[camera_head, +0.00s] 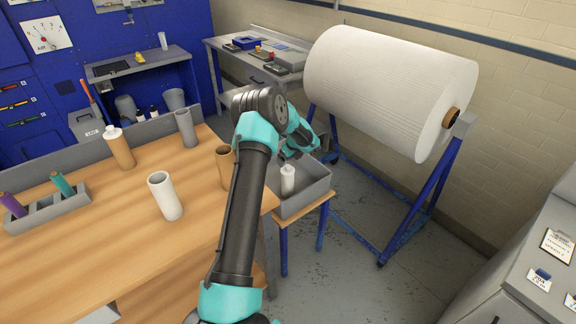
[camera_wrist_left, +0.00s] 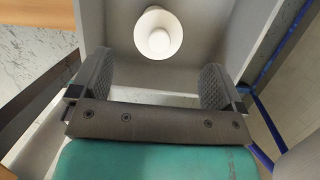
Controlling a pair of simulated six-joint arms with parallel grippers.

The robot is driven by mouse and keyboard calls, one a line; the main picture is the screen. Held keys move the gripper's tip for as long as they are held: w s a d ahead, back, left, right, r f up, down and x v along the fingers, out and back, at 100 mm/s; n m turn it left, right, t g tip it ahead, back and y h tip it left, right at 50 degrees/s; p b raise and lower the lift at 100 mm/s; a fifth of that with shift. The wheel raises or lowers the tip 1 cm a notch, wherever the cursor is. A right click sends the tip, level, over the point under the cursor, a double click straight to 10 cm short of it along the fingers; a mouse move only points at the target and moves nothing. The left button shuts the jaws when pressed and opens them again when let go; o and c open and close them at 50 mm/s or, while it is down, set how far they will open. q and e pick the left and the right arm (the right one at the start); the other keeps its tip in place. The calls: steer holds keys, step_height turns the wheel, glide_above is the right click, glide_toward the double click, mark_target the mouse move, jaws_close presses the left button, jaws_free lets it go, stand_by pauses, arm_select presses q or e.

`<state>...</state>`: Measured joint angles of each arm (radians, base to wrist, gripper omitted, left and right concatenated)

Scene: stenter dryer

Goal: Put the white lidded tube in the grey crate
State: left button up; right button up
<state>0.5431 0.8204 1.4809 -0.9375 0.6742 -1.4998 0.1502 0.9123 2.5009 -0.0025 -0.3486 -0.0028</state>
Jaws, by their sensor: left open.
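The white lidded tube (camera_head: 288,181) stands upright inside the grey crate (camera_head: 306,203), which rests on a small stand beyond the table's right edge. In the left wrist view the tube (camera_wrist_left: 158,33) shows from above, against the crate's grey interior (camera_wrist_left: 205,35). My left gripper (camera_head: 292,156) is over the crate, and my arm covers part of the crate's left side. In the left wrist view its fingers (camera_wrist_left: 155,85) are spread wide, with nothing between them, and the tube is apart from them. My right gripper is not in view.
The wooden table (camera_head: 120,245) holds a white open cup (camera_head: 165,196), a brown bottle with a white cap (camera_head: 119,147), a grey cup (camera_head: 185,128), a brown tube (camera_head: 224,165) and a grey rack (camera_head: 48,211). A large white roll (camera_head: 380,85) on a blue frame stands right of the crate.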

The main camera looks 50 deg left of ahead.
arm_select(q)
steer(key=v, duration=0.3)
steer(key=shift+d+r, duration=0.1)
steer(key=shift+r, duration=0.25)
stand_by(0.3)
steer(key=s+d+f+n+h, duration=0.2)
steer(key=d+f+n, duration=0.15)
steer(key=d, duration=0.55)
steer(key=s+d+f+n+h, duration=0.2)
steer(key=d+f, duration=0.3)
steer(key=d, duration=0.5)
steer(key=s+d+f+n+h, duration=0.25)
steer(key=d+f, duration=0.25)
steer(key=d, duration=0.4)
steer(key=s+d+f+n, duration=0.1)
steer(key=s+d+n, duration=1.1)
steer(key=s+d, duration=0.4)
steer(key=s, duration=0.3)
steer(key=shift+d+f+n+t+h, duration=0.25)
steer(key=shift+f+n+t+h, duration=0.05)
steer(key=shift+n+h, duration=0.1)
steer(key=shift+s, duration=0.1)
